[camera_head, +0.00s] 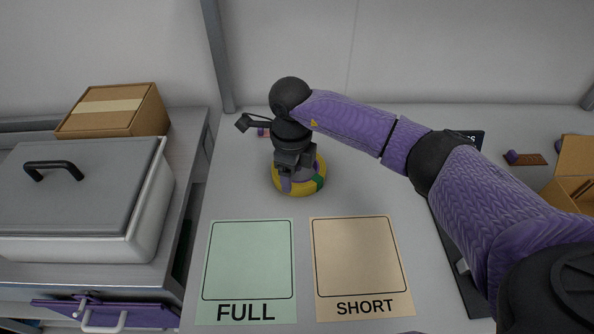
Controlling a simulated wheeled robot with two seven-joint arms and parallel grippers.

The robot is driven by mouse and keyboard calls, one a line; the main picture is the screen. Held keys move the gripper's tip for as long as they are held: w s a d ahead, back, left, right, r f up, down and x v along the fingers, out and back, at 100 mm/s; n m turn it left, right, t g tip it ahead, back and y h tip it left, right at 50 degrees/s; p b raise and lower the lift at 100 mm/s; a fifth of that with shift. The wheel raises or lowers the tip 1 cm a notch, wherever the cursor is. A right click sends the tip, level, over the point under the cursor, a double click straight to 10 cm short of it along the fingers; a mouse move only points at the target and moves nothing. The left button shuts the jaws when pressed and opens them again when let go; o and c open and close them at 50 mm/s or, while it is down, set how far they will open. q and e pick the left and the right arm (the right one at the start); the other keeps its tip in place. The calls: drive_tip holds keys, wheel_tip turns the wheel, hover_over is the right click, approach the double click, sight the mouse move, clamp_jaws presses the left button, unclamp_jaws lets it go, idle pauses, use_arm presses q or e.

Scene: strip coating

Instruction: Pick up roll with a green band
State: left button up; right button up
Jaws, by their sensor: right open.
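A yellow roll with a green band (318,184) lies flat on the grey table, behind the two marked mats. My right gripper (289,186) is directly above the roll, pointing down, with its fingers at or just over the roll's middle. The gripper is open. It hides the back and part of the top of the roll, and I cannot tell whether a finger touches it. My left gripper is not in view.
A green FULL mat (250,260) and a tan SHORT mat (358,255) lie empty in front. A lidded metal container (75,190) and a cardboard box (115,110) stand left. An open carton (575,175) is at right.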

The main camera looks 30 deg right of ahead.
sight(293, 184)
wheel_tip(293, 184, down, 4)
drive_tip(key=shift+r+b, duration=0.1)
drive_tip(key=shift+b, duration=0.5)
drive_tip(key=shift+c, duration=0.6)
clamp_jaws()
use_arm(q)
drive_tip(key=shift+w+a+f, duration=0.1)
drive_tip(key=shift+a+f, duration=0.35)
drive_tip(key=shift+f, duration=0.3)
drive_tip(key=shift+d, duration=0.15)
use_arm(e)
drive_tip(key=shift+r, duration=0.1)
